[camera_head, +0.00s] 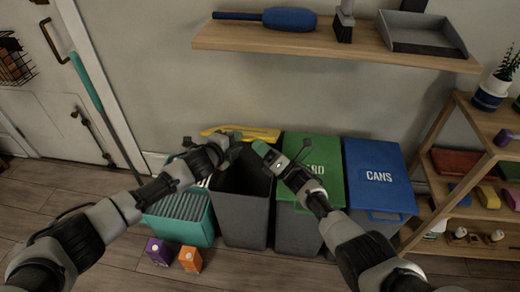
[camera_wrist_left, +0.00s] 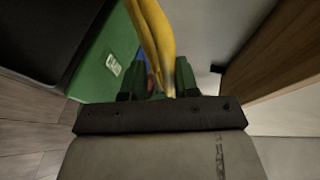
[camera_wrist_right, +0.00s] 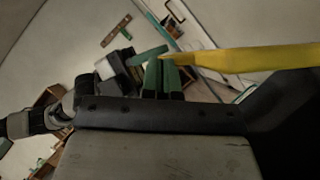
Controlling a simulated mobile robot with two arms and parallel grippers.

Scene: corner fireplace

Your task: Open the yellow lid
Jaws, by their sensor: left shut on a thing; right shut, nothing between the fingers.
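The yellow lid (camera_head: 245,133) is raised at the back of the dark grey bin (camera_head: 243,205), whose top is open. The lid is seen nearly edge-on in the head view. My left gripper (camera_head: 232,136) is shut on the lid near its left part. In the left wrist view the yellow lid (camera_wrist_left: 154,40) runs up from between the fingers (camera_wrist_left: 158,85). My right gripper (camera_head: 262,148) is shut and empty, just right of the bin opening. In the right wrist view its closed green fingertips (camera_wrist_right: 160,72) are close to the yellow lid (camera_wrist_right: 240,60); contact cannot be told.
A green-lidded bin (camera_head: 309,165) and a blue bin marked CANS (camera_head: 378,177) stand to the right. A teal crate (camera_head: 180,218) is at left, with purple (camera_head: 158,252) and orange (camera_head: 190,259) boxes before it. A wall shelf (camera_head: 330,48) hangs above; a wooden rack (camera_head: 470,150) stands right.

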